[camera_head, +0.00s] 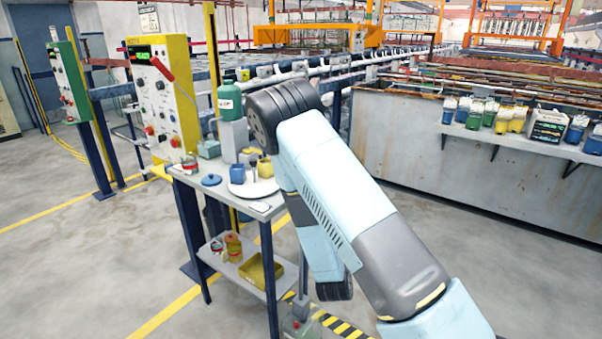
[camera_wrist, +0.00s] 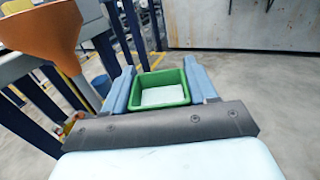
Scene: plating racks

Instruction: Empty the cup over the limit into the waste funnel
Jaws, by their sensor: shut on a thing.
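In the wrist view my gripper (camera_wrist: 161,82) is shut on a green, square-rimmed cup (camera_wrist: 187,80). A blue finger lies along each side of it. The cup looks upright and its inside shows pale whitish; whether that is liquid or the bare bottom I cannot tell. An orange funnel (camera_wrist: 45,35) stands at the upper left of the wrist view, to the left of the cup and apart from it. In the head view my arm covers much of the middle, and I cannot make out the gripper clearly. The funnel does not show there.
Coloured cups stand on a wall shelf (camera_head: 520,143). A blue bin (camera_wrist: 101,85) is below the funnel. Floor at right is clear.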

